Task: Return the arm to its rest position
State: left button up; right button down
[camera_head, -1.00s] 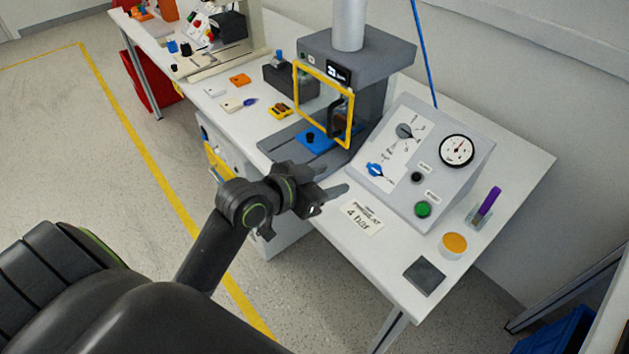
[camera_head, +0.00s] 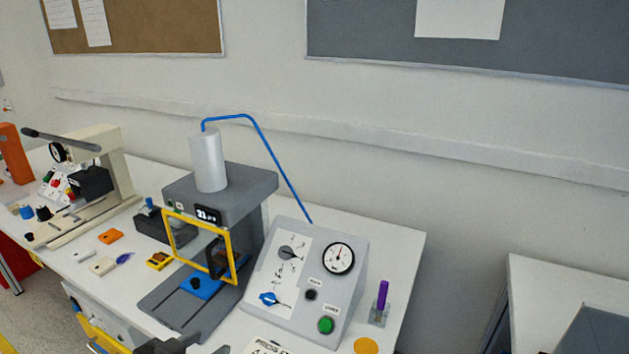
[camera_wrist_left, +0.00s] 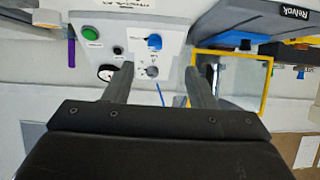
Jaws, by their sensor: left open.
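My left gripper (camera_head: 192,346) shows only partly at the bottom edge of the head view, beside the white label card and in front of the grey control panel (camera_head: 255,318). In the left wrist view its two fingers (camera_wrist_left: 158,82) are spread apart with nothing between them. Beyond them the panel appears upside down, with a blue rotary knob (camera_wrist_left: 154,42) and a grey knob (camera_wrist_left: 152,71). The head view also shows the blue knob (camera_head: 268,299) and the grey knob (camera_head: 290,253). The gripper appears clear of both knobs. My right gripper is out of view.
A press (camera_head: 219,185) with a yellow-framed guard (camera_head: 232,258) stands left of the panel. A gauge (camera_head: 338,259), a green button (camera_head: 326,325) and a purple pen-like item (camera_head: 383,294) are at right. Small parts lie farther left. Another table (camera_head: 530,280) stands at far right.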

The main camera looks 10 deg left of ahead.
pick_arm(q)
jog(key=s+a+f+n+g+y, duration=0.2)
jog(key=s+a+f+g+y, duration=0.15)
jog(key=s+f, duration=0.55)
jog(key=s+a+f+n+g+y, duration=0.25)
jog(key=s+f+g, duration=0.3)
jog(key=s, duration=0.65)
notch_tip(320, 180, down, 24)
jog(key=a+f, duration=0.1)
jog(key=a, duration=0.1)
jog(key=s+d+f+g+h, duration=0.1)
jog(key=s+f+g, duration=0.1)
jog(key=s+f, duration=1.2)
jog(key=shift+s+f+p, duration=0.35)
jog(key=shift+f+p, duration=0.05)
jog(key=shift+f, duration=0.05)
